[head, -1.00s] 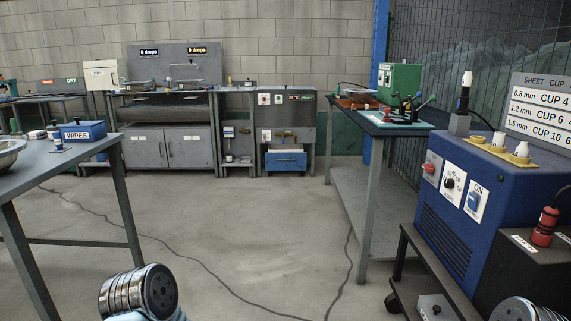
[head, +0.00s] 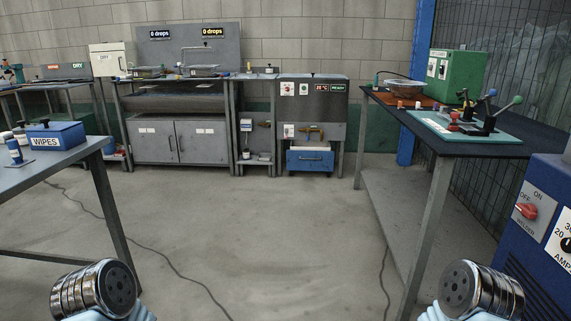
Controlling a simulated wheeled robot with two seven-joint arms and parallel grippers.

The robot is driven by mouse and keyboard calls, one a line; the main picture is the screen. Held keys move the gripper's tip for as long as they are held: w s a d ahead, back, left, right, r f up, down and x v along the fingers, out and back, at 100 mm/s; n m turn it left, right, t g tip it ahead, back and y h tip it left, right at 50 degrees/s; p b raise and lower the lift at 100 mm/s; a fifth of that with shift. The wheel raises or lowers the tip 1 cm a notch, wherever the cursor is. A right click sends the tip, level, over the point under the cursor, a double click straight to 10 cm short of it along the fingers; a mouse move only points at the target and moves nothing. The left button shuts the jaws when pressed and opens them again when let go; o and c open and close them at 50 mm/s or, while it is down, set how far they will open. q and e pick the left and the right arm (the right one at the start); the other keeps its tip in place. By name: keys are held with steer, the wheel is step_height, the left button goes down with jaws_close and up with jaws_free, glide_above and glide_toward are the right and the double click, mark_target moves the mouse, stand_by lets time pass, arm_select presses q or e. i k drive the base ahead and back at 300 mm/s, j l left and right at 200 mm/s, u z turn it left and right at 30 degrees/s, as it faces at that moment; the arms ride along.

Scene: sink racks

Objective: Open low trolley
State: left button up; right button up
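A low blue drawer-like box (head: 310,161) with a dark bar handle stands near the floor under the grey unit (head: 322,107) at the back middle. It looks pushed in under the unit, with a pale strip along its top edge. It may be the low trolley; I see no lettering on it that says so. Parts of my two arms show at the bottom left and bottom right corners. No gripper fingers are in view, and both arms are far from the blue box.
A bench with a wipes box (head: 58,136) stands at the left. A dark-topped table (head: 380,96) and a blue welder (head: 540,235) stand at the right. The concrete floor (head: 240,220) between is open, with thin cables lying across it.

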mark_target(302, 155)
steer(key=i, duration=2.75)
steer(key=i+j+z, duration=0.2)
steer(key=i, duration=0.25)
steer(key=i+z, duration=0.2)
steer(key=i, duration=0.25)
steer(key=i+j+z, duration=0.15)
steer(key=i, duration=0.25)
steer(key=i+j+z, duration=0.2)
steer(key=i+j, duration=0.15)
steer(key=i+j+z, duration=1)
steer(key=j, duration=0.2)
